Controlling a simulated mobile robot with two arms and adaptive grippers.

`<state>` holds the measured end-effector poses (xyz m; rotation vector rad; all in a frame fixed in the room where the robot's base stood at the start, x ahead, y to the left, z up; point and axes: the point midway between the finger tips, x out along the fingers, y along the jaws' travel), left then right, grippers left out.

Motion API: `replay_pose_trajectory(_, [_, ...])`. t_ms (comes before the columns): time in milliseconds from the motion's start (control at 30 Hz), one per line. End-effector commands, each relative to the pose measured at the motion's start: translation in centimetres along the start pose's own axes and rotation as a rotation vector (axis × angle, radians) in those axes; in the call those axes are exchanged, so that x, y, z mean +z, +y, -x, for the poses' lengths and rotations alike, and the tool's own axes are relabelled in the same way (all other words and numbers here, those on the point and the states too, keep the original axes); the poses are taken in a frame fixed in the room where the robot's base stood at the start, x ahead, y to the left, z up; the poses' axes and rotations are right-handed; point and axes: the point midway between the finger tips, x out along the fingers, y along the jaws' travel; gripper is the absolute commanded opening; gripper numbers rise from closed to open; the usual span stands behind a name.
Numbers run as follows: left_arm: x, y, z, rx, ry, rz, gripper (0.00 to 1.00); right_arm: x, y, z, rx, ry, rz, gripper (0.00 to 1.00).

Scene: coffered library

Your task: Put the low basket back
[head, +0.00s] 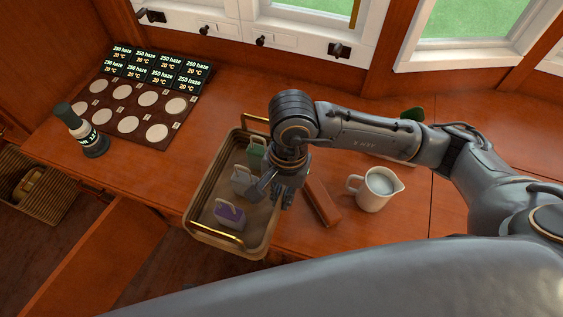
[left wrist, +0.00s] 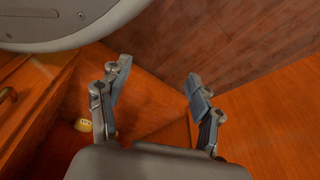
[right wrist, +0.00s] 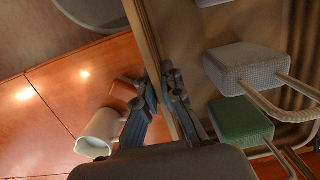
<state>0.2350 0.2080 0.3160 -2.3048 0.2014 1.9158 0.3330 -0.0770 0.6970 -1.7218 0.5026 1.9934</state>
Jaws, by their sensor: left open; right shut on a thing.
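The low basket (head: 222,247), tan with brass handles, stands on the wooden desk at its near edge. It holds several small handled blocks: green (head: 257,149), grey (head: 243,181) and purple (head: 230,214). My right gripper (head: 275,192) is at the basket's right side. In the right wrist view its fingers (right wrist: 163,80) straddle the basket's wall (right wrist: 150,42) and are shut on it. The contact is partly hidden in the head view. My left gripper (left wrist: 158,72) is open and empty in the left wrist view, and is out of the head view.
A white jug (head: 376,190) and a brown bar (head: 321,202) lie close to the right of the basket. A wicker basket (head: 42,190) sits low at far left.

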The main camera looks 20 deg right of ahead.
Motion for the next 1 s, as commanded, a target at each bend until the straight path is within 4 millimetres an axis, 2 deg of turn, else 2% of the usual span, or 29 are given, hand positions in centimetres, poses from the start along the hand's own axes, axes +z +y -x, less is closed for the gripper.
replay_pose_trajectory(367, [-0.5,0.0,0.4,-0.001,0.004,0.001,0.64,-8.5,-2.6,-2.5,-0.002,0.000,-0.006,0.00])
replay_pose_trajectory(500, [-1.4,-0.1,1.2,-0.001,0.012,0.002,0.64,-10.8,-3.2,-5.0,-0.002,-0.001,-0.003,0.00])
replay_pose_trajectory(700, [-2.1,-0.1,2.0,-0.002,0.017,0.003,0.64,-12.8,-3.8,-6.7,-0.002,0.000,0.000,0.00])
replay_pose_trajectory(867, [-2.3,-0.2,2.2,-0.002,0.018,0.004,0.64,-13.4,-3.9,-7.3,-0.002,0.000,0.001,0.00])
replay_pose_trajectory(1000, [-2.6,-0.2,2.6,-0.003,0.020,0.004,0.64,-13.8,-3.9,-9.0,-0.001,-0.003,0.000,0.00])
